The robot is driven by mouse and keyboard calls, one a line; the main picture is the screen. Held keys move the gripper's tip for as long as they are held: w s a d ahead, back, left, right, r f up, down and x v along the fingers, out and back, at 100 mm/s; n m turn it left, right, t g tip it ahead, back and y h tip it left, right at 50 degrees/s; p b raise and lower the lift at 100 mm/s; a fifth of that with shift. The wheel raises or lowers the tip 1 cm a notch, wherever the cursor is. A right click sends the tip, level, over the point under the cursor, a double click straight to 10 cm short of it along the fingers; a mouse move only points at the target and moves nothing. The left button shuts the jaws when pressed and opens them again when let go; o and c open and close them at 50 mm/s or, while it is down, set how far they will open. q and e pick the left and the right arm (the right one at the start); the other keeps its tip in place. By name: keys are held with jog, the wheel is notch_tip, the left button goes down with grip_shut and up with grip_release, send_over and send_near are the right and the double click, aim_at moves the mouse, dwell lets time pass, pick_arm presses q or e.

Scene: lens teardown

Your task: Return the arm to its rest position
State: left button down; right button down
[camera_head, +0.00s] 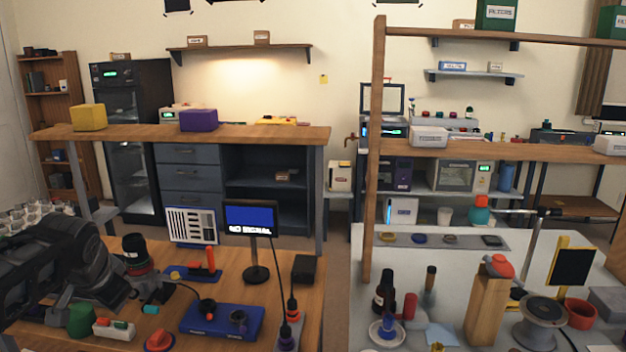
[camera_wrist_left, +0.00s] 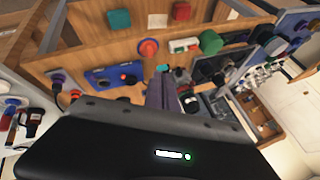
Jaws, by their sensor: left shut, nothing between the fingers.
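My left arm (camera_head: 55,265) comes in from the left edge of the head view, dark and bulky, above the left part of the wooden bench (camera_head: 290,240). In the left wrist view my left gripper (camera_wrist_left: 163,85) shows as narrow grey fingers, shut and empty. The bench top with its devices lies beyond the fingertips, and I see nothing held. The arm covers part of the bench's left side in the head view. My right gripper is in neither view.
A blue device (camera_head: 222,321) and a small monitor (camera_head: 250,219) stand farther right. A crowded pale bench (camera_head: 390,270) with a wooden post (camera_head: 376,150) is at right.

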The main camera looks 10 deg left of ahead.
pick_arm(q)
jog(key=w+d+f+n+t+h, duration=0.1)
jog(key=w+d+f+t+h, duration=0.3)
jog(key=w+d, duration=0.45)
jog(key=s+d+f+n+g+h, duration=0.1)
jog(key=d+f, duration=0.6)
jog(key=f, duration=0.3)
jog(key=s+d+f+n+g, duration=0.1)
jog(key=d+f, duration=0.6)
jog(key=f, duration=0.3)
jog(key=s+d+f+n+g+h, duration=0.1)
jog(key=s+d+f+g, duration=0.1)
jog(key=s+d+f, duration=0.35)
jog(key=s+d+f+n+g, duration=0.1)
jog(key=s+d+f, duration=0.2)
jog(key=s+f, duration=0.45)
jog(key=s+d+f+g, duration=0.2)
jog(key=s+f, duration=0.3)
jog(key=s, duration=0.3)
jog(key=s+d+f+g+h, duration=0.1)
jog(key=s+d+f+g, duration=0.1)
jog(key=s+d+f, duration=0.2)
jog(key=s+f, duration=0.2)
jog(key=s, duration=0.1)
jog(key=shift+s+f, duration=0.15)
jog(key=shift+s, duration=0.25)
